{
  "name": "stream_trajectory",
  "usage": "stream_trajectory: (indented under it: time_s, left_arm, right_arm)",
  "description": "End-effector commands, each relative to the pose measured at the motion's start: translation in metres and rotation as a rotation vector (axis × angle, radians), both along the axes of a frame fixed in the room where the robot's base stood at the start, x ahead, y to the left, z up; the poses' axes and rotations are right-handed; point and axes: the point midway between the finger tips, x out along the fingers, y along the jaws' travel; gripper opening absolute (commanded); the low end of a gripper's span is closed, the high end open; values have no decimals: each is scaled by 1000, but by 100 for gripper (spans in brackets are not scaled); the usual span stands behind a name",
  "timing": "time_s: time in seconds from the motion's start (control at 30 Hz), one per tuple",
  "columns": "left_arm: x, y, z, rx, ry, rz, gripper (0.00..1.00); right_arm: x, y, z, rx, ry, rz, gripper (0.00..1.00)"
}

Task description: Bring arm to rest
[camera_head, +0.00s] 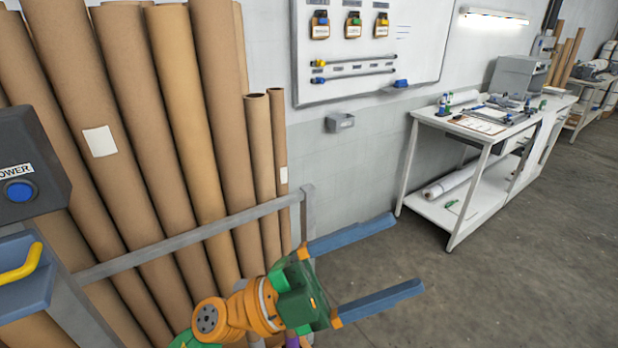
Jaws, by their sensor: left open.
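My left gripper (372,268) shows at the lower middle of the head view. Its green body and orange wrist come in from the bottom edge, and its two long blue fingers point right. The fingers are wide apart with nothing between them, only bare floor behind. The gripper is in front of the metal rail of the roll rack. My right gripper does not show.
Tall brown cardboard rolls (135,130) lean behind a grey rail (190,236) on the left. A dark box with a blue POWER button (20,190) stands at the left edge. A white workbench (475,125) is at the right. The concrete floor (500,290) at lower right is clear.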

Motion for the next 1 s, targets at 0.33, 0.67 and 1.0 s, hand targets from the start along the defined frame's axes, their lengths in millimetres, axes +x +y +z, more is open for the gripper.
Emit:
stream_trajectory:
  time_s: [0.33, 0.67, 1.0]
  left_arm:
    - [101, 213, -187, -306, 1148, 1144, 87]
    - [-39, 248, -336, 183, 1825, 1386, 87]
    - [-101, 247, -431, 457, 2071, 1373, 87]
  right_arm:
    - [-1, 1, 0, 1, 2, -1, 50]
    - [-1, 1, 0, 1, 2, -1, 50]
    - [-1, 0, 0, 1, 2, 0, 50]
